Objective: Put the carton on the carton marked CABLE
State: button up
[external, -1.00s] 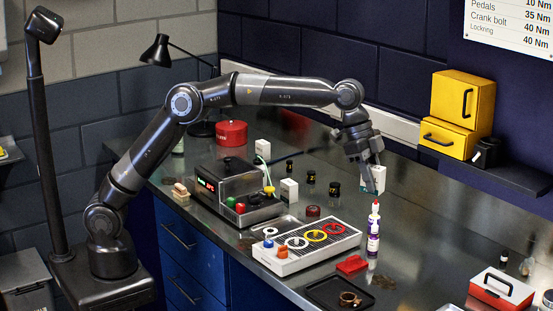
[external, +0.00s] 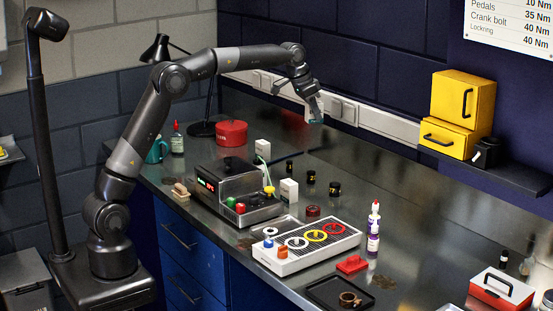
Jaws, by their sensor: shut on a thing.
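My gripper (external: 314,112) is shut on a small white-and-teal carton (external: 318,108), mostly hidden by the fingers. It holds the carton high above the back of the bench, in front of the wall rail. Two other white cartons stand upright on the bench: one (external: 263,149) behind the grey machine, below and left of my gripper, and one (external: 289,191) to the right of the machine. Their markings are too small to read, so I cannot tell which says CABLE.
Small black jars (external: 310,177) stand between the cartons and the back wall. A grey machine (external: 236,190), a red tin (external: 231,132) and a white tray of rings (external: 306,246) occupy the bench. The bench right of the jars is clear.

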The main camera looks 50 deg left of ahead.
jog(key=s+a+n+y, duration=0.15)
jog(key=a+n, duration=0.25)
jog(key=a, duration=1.4)
send_over(263, 142)
notch_tip(263, 142, down, 12)
jog(key=shift+f, duration=1.95)
jog(key=shift+f, duration=0.15)
jog(key=o, duration=1)
jog(key=shift+c, duration=0.2)
